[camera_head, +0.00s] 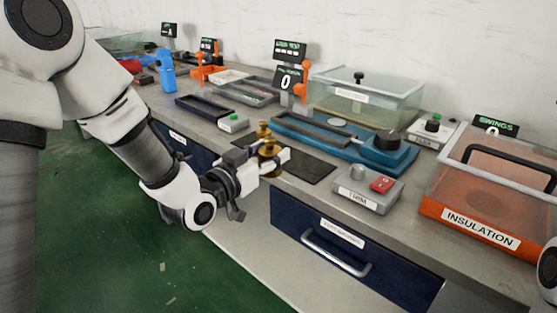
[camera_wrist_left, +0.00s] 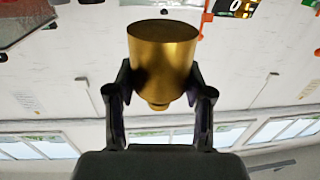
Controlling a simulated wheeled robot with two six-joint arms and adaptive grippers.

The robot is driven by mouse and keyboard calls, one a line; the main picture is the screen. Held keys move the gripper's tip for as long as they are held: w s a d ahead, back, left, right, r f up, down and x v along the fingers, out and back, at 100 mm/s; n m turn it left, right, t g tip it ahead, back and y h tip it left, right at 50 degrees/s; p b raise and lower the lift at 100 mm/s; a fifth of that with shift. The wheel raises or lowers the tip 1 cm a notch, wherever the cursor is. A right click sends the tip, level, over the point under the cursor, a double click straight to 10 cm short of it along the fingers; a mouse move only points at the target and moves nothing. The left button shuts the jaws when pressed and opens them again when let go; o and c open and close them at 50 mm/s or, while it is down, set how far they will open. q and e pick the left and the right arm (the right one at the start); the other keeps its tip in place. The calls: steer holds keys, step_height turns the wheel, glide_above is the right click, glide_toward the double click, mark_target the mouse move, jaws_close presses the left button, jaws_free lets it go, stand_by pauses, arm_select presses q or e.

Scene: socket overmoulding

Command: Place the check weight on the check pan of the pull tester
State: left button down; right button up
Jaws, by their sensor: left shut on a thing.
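The brass check weight (camera_head: 269,150) is in my left gripper (camera_head: 262,164), held over the dark mat at the bench's front edge. In the left wrist view the weight (camera_wrist_left: 163,55) is a brass cylinder with a narrower end between the two fingers (camera_wrist_left: 160,95). The fingers are shut on it. The blue pull tester (camera_head: 405,160) stands behind and to the right of the weight, with a dark round knob at its right end. A pale round disc (camera_head: 337,122), which looks like the check pan, is on it and appears empty. My right gripper is out of view.
A grey box with a red switch (camera_head: 368,190) stands right of the mat (camera_head: 308,170). An orange insulation bin (camera_head: 480,225) is further right. A clear-lidded case (camera_head: 365,95) stands behind the tester.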

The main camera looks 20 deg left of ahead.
arm_select(q)
steer(key=x, duration=0.8)
steer(key=f+x, duration=0.1)
steer(key=x, duration=0.3)
steer(key=shift+w+d+b, duration=0.25)
steer(key=shift+b, duration=0.1)
steer(key=shift+w+d+f+b, duration=0.1)
steer(key=shift+w+f+b, duration=0.1)
steer(key=shift+f, duration=0.4)
steer(key=shift+w+d+f+b, duration=0.1)
steer(key=shift+w+f, duration=0.15)
steer(key=shift+f, duration=0.35)
steer(key=shift+a+f, duration=0.1)
steer(key=shift+f, duration=0.3)
steer(key=shift+f, duration=0.15)
steer(key=shift+c, duration=2.2)
jaws_free()
steer(key=shift+s, duration=0.1)
